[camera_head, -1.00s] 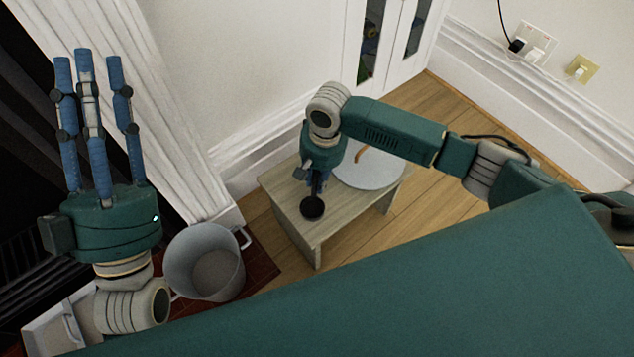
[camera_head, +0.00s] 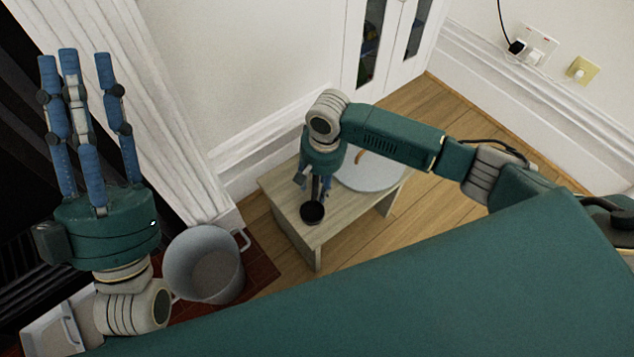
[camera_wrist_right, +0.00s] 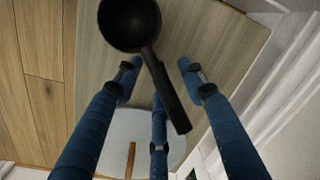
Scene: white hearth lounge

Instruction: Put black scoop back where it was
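The black scoop (camera_head: 312,213) is on the small wooden table, near its front corner, below my right gripper. In the right wrist view its round bowl (camera_wrist_right: 130,22) is at the top and its handle (camera_wrist_right: 168,90) runs down between my fingers. My right gripper (camera_wrist_right: 158,70) is open around the handle, with gaps between the fingertips and the handle. It also shows in the head view (camera_head: 317,188). My left gripper (camera_head: 78,58) is open and empty at the far left, fingers pointing up, away from the scoop.
The small table (camera_head: 335,217) also bears a round pale plate (camera_head: 375,176) with a brown stick-like thing on it. A grey bucket (camera_head: 205,265) stands left of the table. White walls and a glazed cabinet (camera_head: 385,45) close off the back. Wooden floor (camera_head: 440,110) is clear at right.

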